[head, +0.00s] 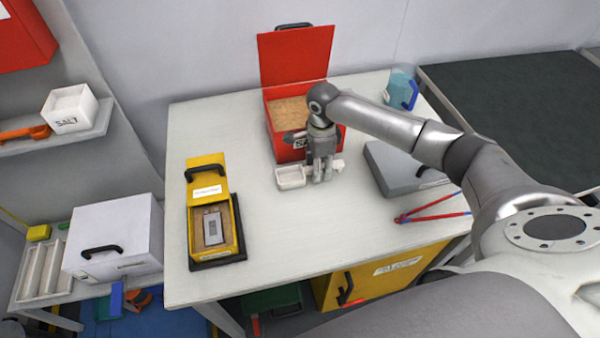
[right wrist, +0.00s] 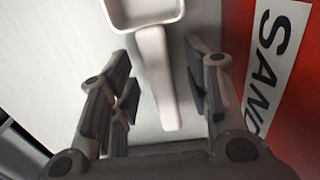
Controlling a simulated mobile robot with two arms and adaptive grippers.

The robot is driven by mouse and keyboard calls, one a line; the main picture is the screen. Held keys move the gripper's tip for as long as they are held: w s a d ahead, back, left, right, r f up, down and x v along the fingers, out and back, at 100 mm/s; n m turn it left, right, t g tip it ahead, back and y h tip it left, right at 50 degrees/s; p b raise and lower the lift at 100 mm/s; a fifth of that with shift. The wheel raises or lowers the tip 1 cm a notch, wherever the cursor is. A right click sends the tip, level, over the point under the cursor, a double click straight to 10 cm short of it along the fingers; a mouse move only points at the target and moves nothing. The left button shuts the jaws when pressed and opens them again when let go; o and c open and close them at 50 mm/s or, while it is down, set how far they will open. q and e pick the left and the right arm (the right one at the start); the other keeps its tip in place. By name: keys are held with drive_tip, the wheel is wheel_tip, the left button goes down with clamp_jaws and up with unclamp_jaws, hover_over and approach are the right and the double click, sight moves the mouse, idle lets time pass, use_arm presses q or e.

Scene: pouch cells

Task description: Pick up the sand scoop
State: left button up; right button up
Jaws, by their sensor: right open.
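The sand scoop (head: 289,177) is white, with a square bowl and a straight handle, and lies on the white table in front of the red sand box (head: 282,147). In the right wrist view the scoop's handle (right wrist: 158,85) runs between the two fingers of my right gripper (right wrist: 163,92), with clear gaps on both sides. The bowl is beyond the fingers at the top edge and is partly cut off. In the head view my right gripper (head: 322,172) points down over the handle and hides part of it. It is open. My left gripper is out of view.
The red box stands close behind my right gripper, lid up, with sand inside. A yellow case (head: 190,222) is at the table's left. A grey case (head: 385,180), red-blue tongs (head: 428,210) and a clear container (head: 400,82) are at right. The front middle is clear.

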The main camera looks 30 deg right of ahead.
drive_tip(key=shift+f, duration=0.45)
drive_tip(key=shift+c, duration=0.3)
clamp_jaws()
drive_tip(key=shift+r, duration=0.1)
